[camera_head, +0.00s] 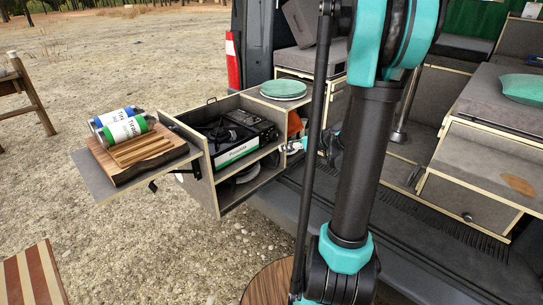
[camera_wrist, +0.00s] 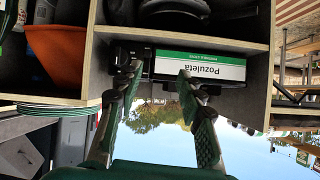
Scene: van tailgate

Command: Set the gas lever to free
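The camping stove (camera_head: 238,132) sits in the upper compartment of the pull-out cabinet, its white and green front label facing out. In the wrist view, which is upside down, the stove's label (camera_wrist: 200,68) lies just beyond my fingertips. Dark stove parts (camera_wrist: 122,55) show at the label's left end, by my left finger; I cannot clearly make out the gas lever or its setting there. My gripper (camera_wrist: 160,72) is open, its fingers spread with nothing between them.
The cabinet (camera_head: 205,185) has a fold-out shelf with a wooden board (camera_head: 135,155) and two cans (camera_head: 123,124). Green plates (camera_head: 283,90) lie on top. An orange container (camera_wrist: 58,55) stands beside the stove compartment. Pans (camera_wrist: 175,8) lie in the lower compartment.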

